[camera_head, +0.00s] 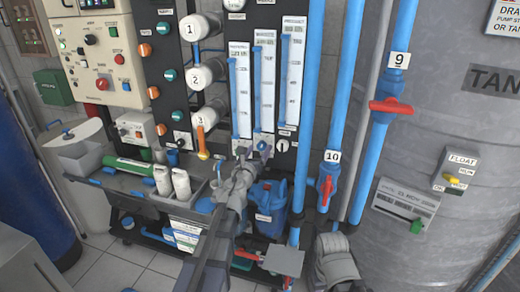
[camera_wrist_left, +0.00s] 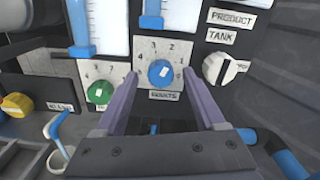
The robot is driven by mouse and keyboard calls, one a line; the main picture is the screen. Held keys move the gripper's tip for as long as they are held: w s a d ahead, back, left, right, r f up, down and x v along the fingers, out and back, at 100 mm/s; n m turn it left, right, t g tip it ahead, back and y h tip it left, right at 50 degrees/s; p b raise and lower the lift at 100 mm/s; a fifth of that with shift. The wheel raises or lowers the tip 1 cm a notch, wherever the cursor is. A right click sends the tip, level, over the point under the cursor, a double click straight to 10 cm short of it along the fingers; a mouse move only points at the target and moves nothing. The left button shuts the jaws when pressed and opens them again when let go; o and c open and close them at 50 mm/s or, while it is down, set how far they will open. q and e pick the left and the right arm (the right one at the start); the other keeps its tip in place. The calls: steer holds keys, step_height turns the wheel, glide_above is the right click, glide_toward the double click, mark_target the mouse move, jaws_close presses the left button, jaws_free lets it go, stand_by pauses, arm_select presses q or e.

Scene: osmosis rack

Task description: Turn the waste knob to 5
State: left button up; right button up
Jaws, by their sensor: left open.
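The waste knob is a blue round knob (camera_wrist_left: 161,73) on a pale dial plate with numbers around it; the label below it is blurred. A small white mark shows on its face, and I cannot tell exactly which number it points at. In the head view the blue knob (camera_head: 262,145) sits below the middle gauge. My left gripper (camera_head: 251,157) is in front of the panel. In the left wrist view its two open purple-grey fingers (camera_wrist_left: 162,80) stand on either side of the knob, with gaps to it.
A green knob (camera_wrist_left: 100,92) is left of the blue one, and a white knob (camera_wrist_left: 219,68) is to its right. Blue vertical pipes with red valve handles (camera_head: 390,106) stand right of the panel. A grey tray with white bottles (camera_head: 181,184) is at the lower left.

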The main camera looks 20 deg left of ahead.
arm_select(q)
steer(key=shift+w, duration=0.75)
steer(key=shift+c, duration=0.4)
jaws_close()
